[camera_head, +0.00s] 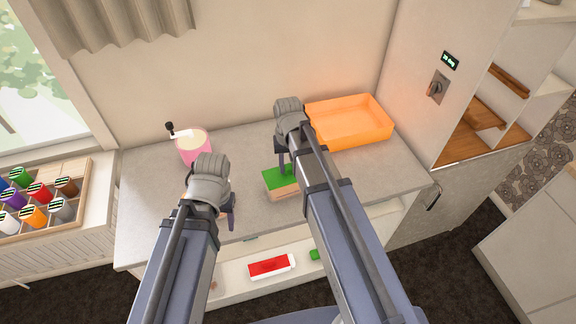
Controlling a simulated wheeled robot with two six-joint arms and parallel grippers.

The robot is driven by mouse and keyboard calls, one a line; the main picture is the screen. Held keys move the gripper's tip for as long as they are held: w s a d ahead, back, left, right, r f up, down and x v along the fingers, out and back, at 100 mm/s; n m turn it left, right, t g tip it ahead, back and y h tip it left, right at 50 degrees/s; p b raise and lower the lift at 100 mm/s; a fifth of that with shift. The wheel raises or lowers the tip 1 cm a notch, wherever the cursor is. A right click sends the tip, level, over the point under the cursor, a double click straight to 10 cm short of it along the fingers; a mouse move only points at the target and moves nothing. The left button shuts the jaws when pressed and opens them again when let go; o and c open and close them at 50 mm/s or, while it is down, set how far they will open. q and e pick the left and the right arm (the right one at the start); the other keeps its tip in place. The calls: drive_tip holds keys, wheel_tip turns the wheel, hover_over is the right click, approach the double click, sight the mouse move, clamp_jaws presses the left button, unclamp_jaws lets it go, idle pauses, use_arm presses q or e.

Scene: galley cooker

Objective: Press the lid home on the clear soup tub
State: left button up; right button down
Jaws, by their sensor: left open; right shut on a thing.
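I cannot make out the clear soup tub or its lid; my arms cover part of the counter. My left gripper (230,208) is open over the front of the counter, pointing down. A small tan edge of something shows beside it, mostly hidden by my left arm. My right gripper (282,163) is shut on a block with a green top and tan sides (283,184), near the middle of the counter. My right arm hides the block's right end.
A pink pot (194,152) with pale contents stands at the back left of the grey counter (145,222). An orange tray (348,133) is at the back right. A rack of coloured jars (38,195) is far left. A red-and-white packet (270,266) lies on the shelf below.

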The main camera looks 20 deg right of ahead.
drive_tip(key=shift+c, duration=0.3)
unclamp_jaws()
idle(0.5)
drive_tip(key=shift+r, duration=0.2)
drive_tip(key=shift+r+p, duration=2.35)
drive_tip(key=shift+p, duration=0.15)
drive_tip(key=shift+r+p, duration=1.05)
drive_tip(key=shift+f, duration=0.1)
drive_tip(key=shift+c, duration=0.2)
clamp_jaws()
